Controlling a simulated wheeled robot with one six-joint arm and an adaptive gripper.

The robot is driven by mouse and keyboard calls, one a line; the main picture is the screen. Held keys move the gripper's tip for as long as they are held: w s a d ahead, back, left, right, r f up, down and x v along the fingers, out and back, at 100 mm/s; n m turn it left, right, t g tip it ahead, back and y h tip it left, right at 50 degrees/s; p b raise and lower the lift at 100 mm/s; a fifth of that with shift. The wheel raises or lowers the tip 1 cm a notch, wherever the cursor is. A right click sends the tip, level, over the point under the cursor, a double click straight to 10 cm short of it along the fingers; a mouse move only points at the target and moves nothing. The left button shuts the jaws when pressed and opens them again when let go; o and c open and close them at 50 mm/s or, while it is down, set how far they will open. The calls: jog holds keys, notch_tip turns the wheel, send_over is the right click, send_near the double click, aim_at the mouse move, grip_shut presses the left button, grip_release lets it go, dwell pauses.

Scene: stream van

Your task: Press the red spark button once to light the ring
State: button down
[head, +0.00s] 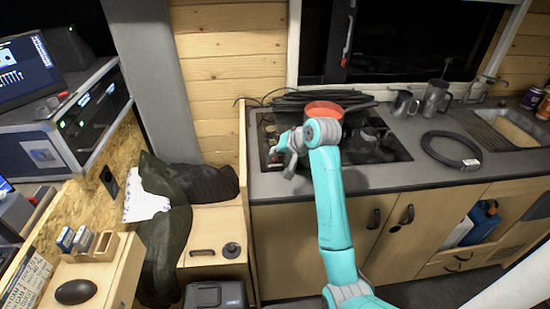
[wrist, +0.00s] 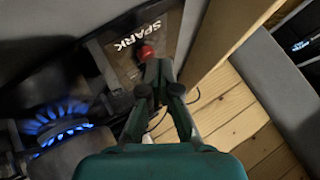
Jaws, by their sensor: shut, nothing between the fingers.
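The red spark button (wrist: 146,52) is a small red knob on a brownish plate (wrist: 128,62) marked SPARK in the wrist view. My gripper (wrist: 158,70) is shut and empty, its fingertips right at the button's near edge; I cannot tell if they touch it. The burner ring (wrist: 57,124) at the lower left of the wrist view is lit, with blue flames around it. In the head view my gripper (head: 281,150) is over the left end of the dark hob (head: 385,152). The button and flames cannot be made out there.
A wooden panel (wrist: 218,45) rises close beside the button. Coiled black cable (head: 310,98) lies behind the hob. Metal mugs (head: 436,98), a dark ring-shaped hose (head: 450,150) and a sink (head: 505,128) are to the right. Bare counter (head: 395,178) runs along the front.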

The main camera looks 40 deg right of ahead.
aim_at(277, 159)
jog(key=shift+r, duration=0.55)
jog(key=shift+r, duration=2.55)
